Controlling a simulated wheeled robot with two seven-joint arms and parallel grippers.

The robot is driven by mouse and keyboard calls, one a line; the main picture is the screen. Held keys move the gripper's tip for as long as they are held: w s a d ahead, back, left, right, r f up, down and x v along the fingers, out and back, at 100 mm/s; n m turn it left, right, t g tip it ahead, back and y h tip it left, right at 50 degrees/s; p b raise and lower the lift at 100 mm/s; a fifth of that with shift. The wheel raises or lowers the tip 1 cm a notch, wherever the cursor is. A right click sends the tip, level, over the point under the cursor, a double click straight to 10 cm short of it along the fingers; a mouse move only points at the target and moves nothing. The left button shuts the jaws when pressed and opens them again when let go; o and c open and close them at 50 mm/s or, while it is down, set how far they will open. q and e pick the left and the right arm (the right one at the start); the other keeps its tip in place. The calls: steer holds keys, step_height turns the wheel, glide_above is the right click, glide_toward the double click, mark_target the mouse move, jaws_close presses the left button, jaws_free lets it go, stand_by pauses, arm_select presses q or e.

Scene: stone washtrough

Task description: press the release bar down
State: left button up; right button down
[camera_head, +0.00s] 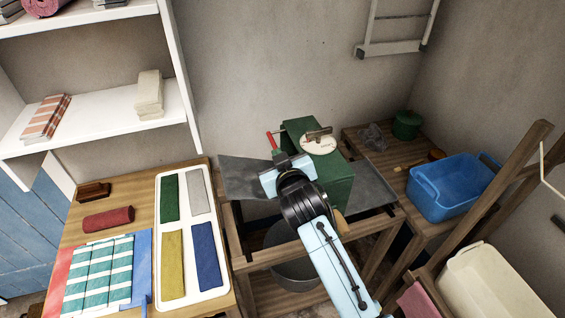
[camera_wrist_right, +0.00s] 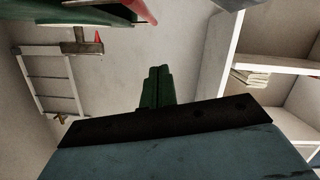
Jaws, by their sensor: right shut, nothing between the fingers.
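A green box-shaped machine (camera_head: 325,170) stands on a wooden stand, with a white disc and a brown crank on top. A red bar (camera_head: 270,140), which looks like the release bar, sticks out at its left side; a red bar end also shows at the top of the right wrist view (camera_wrist_right: 143,10). My right gripper (camera_head: 279,157) is just below the red bar in the head view, beside the machine's left end. Its green fingers (camera_wrist_right: 157,82) are together and empty. I cannot tell whether they touch the bar. My left gripper is not in view.
A grey metal sheet (camera_head: 240,180) lies left of the machine, with a grey basin (camera_head: 290,267) below. A table with a white tray (camera_head: 217,262) of coloured cloths is at left. A blue tub (camera_head: 450,190) and green pot (camera_head: 407,124) stand right. White shelves (camera_head: 100,122) rise at left.

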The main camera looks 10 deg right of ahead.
steer(key=shift+v, duration=1.85)
